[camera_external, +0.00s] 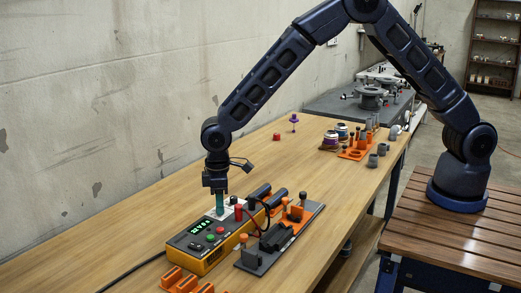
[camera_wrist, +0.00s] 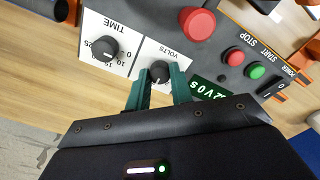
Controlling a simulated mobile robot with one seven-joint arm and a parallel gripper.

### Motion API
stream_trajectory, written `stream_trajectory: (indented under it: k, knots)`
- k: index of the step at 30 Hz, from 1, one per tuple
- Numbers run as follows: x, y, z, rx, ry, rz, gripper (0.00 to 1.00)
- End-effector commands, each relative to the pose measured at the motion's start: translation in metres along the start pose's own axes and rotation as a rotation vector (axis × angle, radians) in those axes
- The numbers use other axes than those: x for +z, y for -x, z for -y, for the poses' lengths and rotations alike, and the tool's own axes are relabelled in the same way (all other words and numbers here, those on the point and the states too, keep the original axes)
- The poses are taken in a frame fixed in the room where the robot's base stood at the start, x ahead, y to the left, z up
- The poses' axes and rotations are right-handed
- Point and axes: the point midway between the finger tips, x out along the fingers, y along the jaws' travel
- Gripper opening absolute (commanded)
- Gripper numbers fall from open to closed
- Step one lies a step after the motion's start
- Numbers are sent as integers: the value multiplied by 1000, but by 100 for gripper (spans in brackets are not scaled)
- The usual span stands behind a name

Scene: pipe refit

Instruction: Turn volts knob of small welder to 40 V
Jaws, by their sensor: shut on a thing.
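The small welder (camera_external: 212,262) is a yellow box with a dark top panel, on the wooden bench in the external view. My gripper (camera_external: 220,212) points down over its panel. In the wrist view my gripper's teal fingers (camera_wrist: 161,76) are shut on the black volts knob (camera_wrist: 158,70), one on each side. The volts dial's marks are mostly hidden by the fingers. The display (camera_external: 200,226) is too small to read surely in the external view.
The time knob (camera_wrist: 105,48) is beside the volts knob. A large red button (camera_wrist: 197,23), a red stop button (camera_wrist: 235,57) and a green start button (camera_wrist: 257,71) are nearby. A grey rack (camera_external: 252,262) with orange holders stands close to the welder's right. Bare bench (camera_external: 120,225) lies left.

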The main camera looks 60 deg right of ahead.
Motion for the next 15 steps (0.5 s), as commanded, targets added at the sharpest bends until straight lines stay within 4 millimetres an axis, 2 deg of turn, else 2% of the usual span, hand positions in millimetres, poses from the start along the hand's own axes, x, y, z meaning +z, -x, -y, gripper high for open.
stream_trajectory:
  k: [15]
  knots:
    - [1, -1, 0, 2, -464, 2, 0]
